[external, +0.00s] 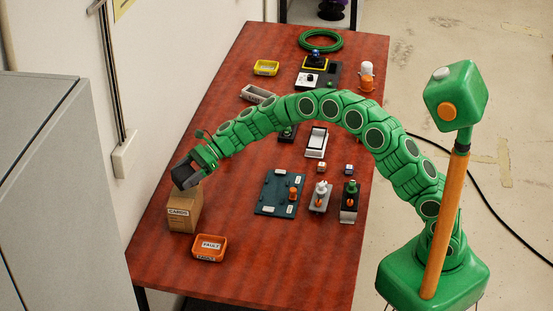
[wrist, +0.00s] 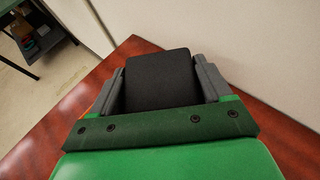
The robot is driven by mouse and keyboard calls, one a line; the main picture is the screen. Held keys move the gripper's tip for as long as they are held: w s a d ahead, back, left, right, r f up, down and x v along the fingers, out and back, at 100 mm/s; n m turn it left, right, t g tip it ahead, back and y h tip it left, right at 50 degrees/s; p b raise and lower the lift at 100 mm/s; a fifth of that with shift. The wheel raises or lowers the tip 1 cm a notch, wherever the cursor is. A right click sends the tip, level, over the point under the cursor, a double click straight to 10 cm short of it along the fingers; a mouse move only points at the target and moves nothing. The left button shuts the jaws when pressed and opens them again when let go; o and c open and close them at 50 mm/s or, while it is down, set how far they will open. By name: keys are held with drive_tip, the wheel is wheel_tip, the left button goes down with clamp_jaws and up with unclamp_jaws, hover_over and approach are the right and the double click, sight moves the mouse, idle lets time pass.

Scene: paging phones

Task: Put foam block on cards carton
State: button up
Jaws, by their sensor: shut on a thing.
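The cards carton (external: 185,212) is a brown cardboard box with a CARDS label, upright near the left edge of the red table. My gripper (external: 186,172) is directly over its top. It is shut on the black foam block (external: 187,176). In the wrist view the foam block (wrist: 161,80) sits between the two grey fingers of my gripper (wrist: 162,88). The block is at the carton's top in the external view; I cannot tell whether it touches. The carton is hidden in the wrist view.
An orange FAULT tray (external: 209,258) stands right of and in front of the carton. A dark green board (external: 270,205) with small parts lies to the right. A grey tray (external: 258,97) and yellow tray (external: 266,68) are farther back. The wall runs along the table's left side.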

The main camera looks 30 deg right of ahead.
drive_tip(key=shift+w+a+f, duration=0.3)
drive_tip(key=shift+w+f, duration=0.05)
drive_tip(key=shift+f, duration=0.1)
drive_tip(key=shift+w+f, duration=0.1)
drive_tip(key=shift+f, duration=0.25)
wheel_tip(320, 180, down, 3)
drive_tip(key=shift+r, duration=0.15)
drive_tip(key=o, duration=1)
drive_tip(key=shift+c, duration=0.2)
